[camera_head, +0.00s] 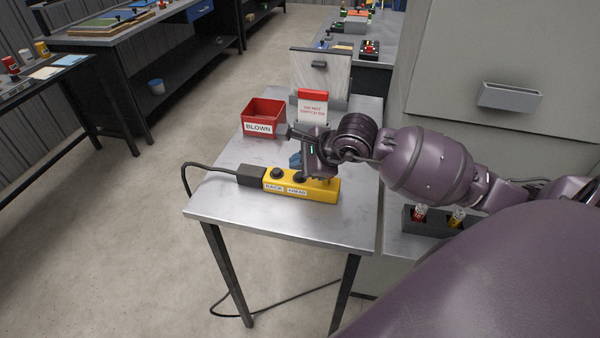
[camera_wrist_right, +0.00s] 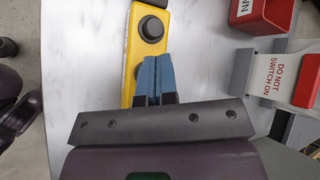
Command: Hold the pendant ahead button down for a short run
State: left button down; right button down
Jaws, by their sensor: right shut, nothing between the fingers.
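The yellow pendant (camera_head: 318,190) lies on the metal table, with dark round buttons on top and white labels reading BACK and what looks like AHEAD on its side. In the right wrist view the pendant (camera_wrist_right: 132,60) runs up from behind my fingers, with one black button (camera_wrist_right: 152,28) in clear sight. My right gripper (camera_head: 296,161) is shut and empty, its blue fingertips (camera_wrist_right: 158,66) pointing at the pendant by the ahead button, which they partly hide. I cannot tell whether they touch it. My left gripper is out of view.
A red bin labelled BLOWN (camera_head: 264,118) and a red-and-white DO NOT SWITCH ON sign (camera_head: 312,108) stand behind the pendant. A black cable (camera_head: 200,166) leaves the pendant's left end over the table edge. The table top (camera_head: 222,203) is bare at front left.

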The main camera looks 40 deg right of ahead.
aim_at(299, 175)
jog(key=shift+r, duration=0.25)
jog(key=shift+r+p, duration=0.9)
jog(key=shift+r, duration=0.5)
jog(key=shift+r+p, duration=0.3)
jog(key=shift+r, duration=0.65)
jog(key=shift+f, duration=0.1)
